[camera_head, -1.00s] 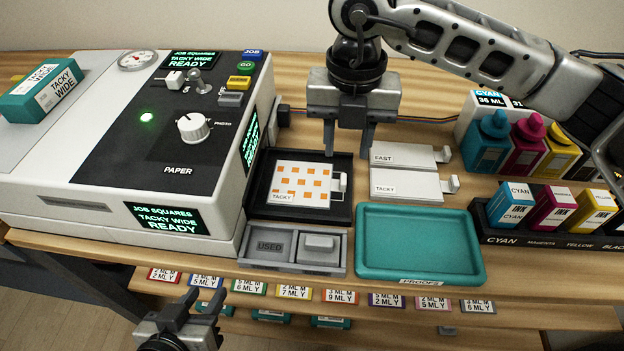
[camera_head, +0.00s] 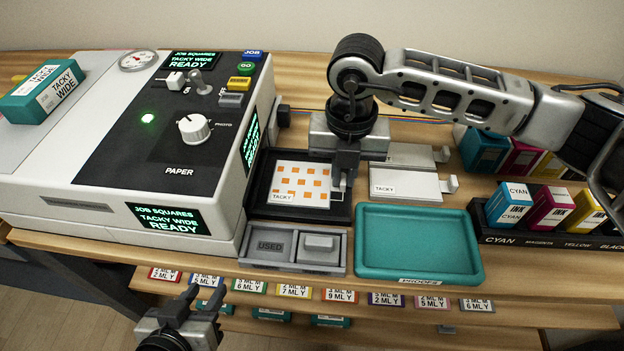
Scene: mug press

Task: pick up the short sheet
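A small white sheet with orange squares (camera_head: 300,182), labelled TACKY, lies in a black tray (camera_head: 257,208) right of the press. A pale tab (camera_head: 338,190) sticks out at its right edge. My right gripper (camera_head: 346,190) is lowered at this tab, its fingers seen nearly in line. I cannot tell whether they touch or grip the tab. White TACKY (camera_head: 405,185) and FAST (camera_head: 410,155) sheets lie to the right; the FAST one is partly hidden by my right gripper. My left gripper (camera_head: 203,294) is open and empty at the lower left, in front of the table.
The press (camera_head: 150,190) stands left, its screen reading READY. A grey USED bin (camera_head: 268,262) is in front of the black tray. An empty teal PROOFS tray (camera_head: 418,240) is right of it.

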